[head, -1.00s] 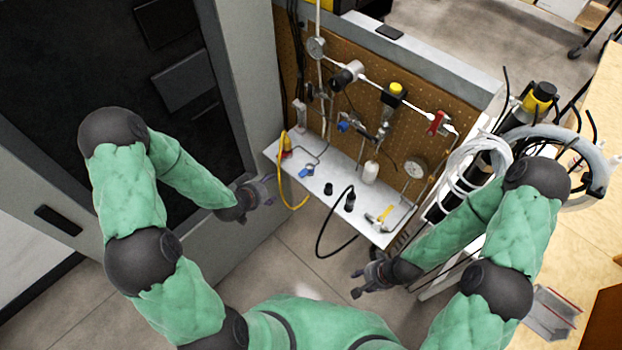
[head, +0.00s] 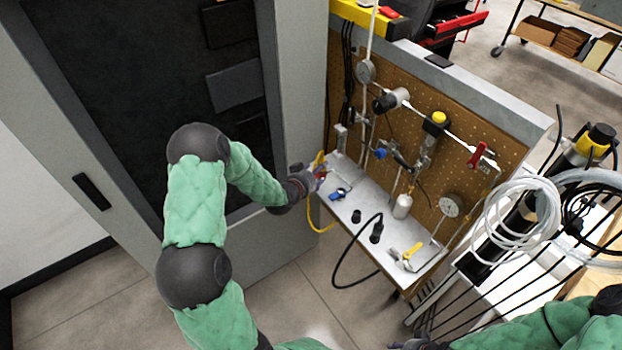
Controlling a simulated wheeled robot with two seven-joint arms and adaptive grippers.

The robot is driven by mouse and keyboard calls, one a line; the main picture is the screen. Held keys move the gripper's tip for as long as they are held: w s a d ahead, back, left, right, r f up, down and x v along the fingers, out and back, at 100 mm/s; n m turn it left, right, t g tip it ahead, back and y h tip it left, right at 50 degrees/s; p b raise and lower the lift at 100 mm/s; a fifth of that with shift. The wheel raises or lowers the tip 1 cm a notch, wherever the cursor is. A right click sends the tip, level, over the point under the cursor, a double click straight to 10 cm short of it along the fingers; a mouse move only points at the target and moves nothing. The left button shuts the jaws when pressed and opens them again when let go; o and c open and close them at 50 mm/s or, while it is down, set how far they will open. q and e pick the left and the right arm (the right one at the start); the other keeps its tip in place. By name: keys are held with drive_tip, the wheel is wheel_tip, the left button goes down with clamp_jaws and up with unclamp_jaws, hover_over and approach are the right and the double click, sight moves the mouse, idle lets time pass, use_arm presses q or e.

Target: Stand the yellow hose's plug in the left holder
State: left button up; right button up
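The yellow hose (head: 314,219) hangs in a loop off the left end of the white shelf (head: 388,221). Its upper end is at my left gripper (head: 318,181), which is at the shelf's left end; the plug is largely hidden there. Whether the fingers are closed on it is too small to tell. A short black holder (head: 356,216) stands on the shelf with nothing visible in it. To its right, a black plug (head: 376,235) with a black hose stands upright. My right gripper (head: 412,345) barely shows at the bottom edge, its fingers cut off.
A pegboard (head: 470,190) with pipes, gauges and a red valve (head: 481,155) rises behind the shelf. A white bottle (head: 402,206), a blue-handled valve (head: 341,194) and a yellow-handled valve (head: 411,251) stand on the shelf. A grey cabinet (head: 300,80) borders the left.

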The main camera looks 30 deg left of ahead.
sight(322, 159)
use_arm(q)
drive_tip(key=shift+b+x, duration=0.3)
drive_tip(key=shift+x, duration=1.75)
drive_tip(key=c, duration=1.3)
drive_tip(key=shift+r, duration=0.25)
drive_tip(key=shift+r+p, duration=1.05)
drive_tip(key=shift+r, duration=1)
